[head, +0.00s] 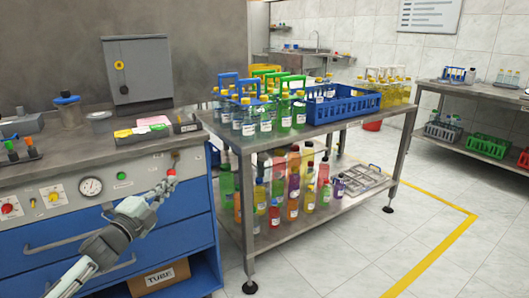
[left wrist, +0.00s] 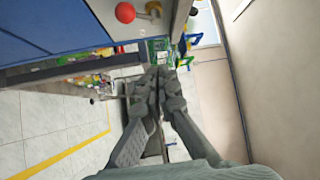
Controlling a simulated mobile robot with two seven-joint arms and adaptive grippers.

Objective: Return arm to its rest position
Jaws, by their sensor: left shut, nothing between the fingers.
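My left gripper (head: 166,186) reaches up from the lower left in the head view, in front of the blue cabinet's (head: 185,222) grey control panel (head: 140,172). Its fingertips are close to a red button (head: 172,173) at the panel's right end; I cannot tell if they touch it in this view. In the left wrist view the left gripper (left wrist: 160,72) is shut and empty, its fingers together. A red knob (left wrist: 125,12) shows there apart from the fingers. My right gripper is in neither view.
A metal table (head: 320,128) to the right holds bottles and a blue crate (head: 343,106), with more bottles on its lower shelf. A gauge (head: 91,187) and a green button (head: 121,176) are on the panel. The tiled floor (head: 340,262) in front is clear.

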